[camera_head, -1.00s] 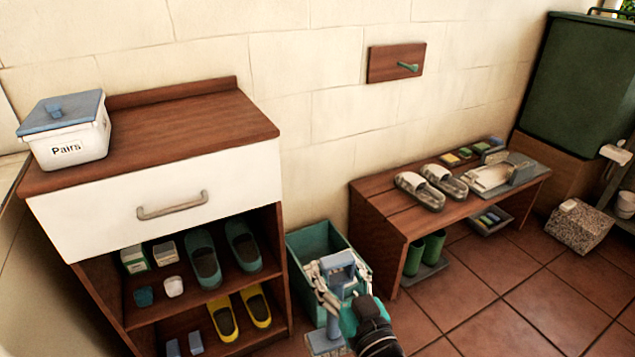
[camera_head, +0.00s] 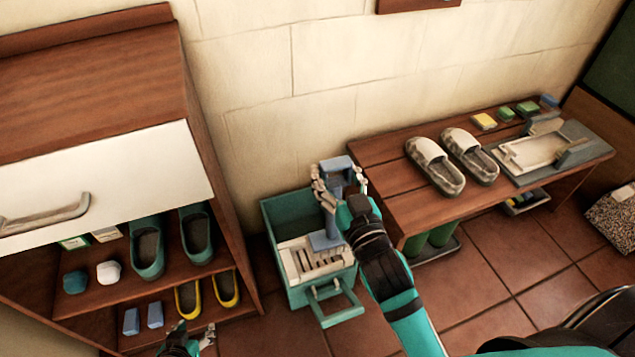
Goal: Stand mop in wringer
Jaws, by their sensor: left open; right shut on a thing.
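The mop (camera_head: 325,241) is a blue-grey piece with a looped top and a flat lower block. My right gripper (camera_head: 338,188) is shut on its upper part, and the fingers hide some of it. The mop is roughly upright, with its lower block over the right part of the wringer. The wringer (camera_head: 297,272) is a pale slotted tray inside a teal bin (camera_head: 278,215) on the floor. I cannot tell whether the block touches the slots. My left gripper (camera_head: 194,338) is open and empty at the bottom edge, in front of the shoe cabinet's lower shelf.
The shoe cabinet (camera_head: 100,190) with several shoes stands left of the bin. A wooden bench (camera_head: 392,178) with slippers (camera_head: 435,165) and a grey tray (camera_head: 590,150) stands right. A teal handle (camera_head: 335,308) juts from the bin's front. Tiled floor (camera_head: 490,270) is open in front.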

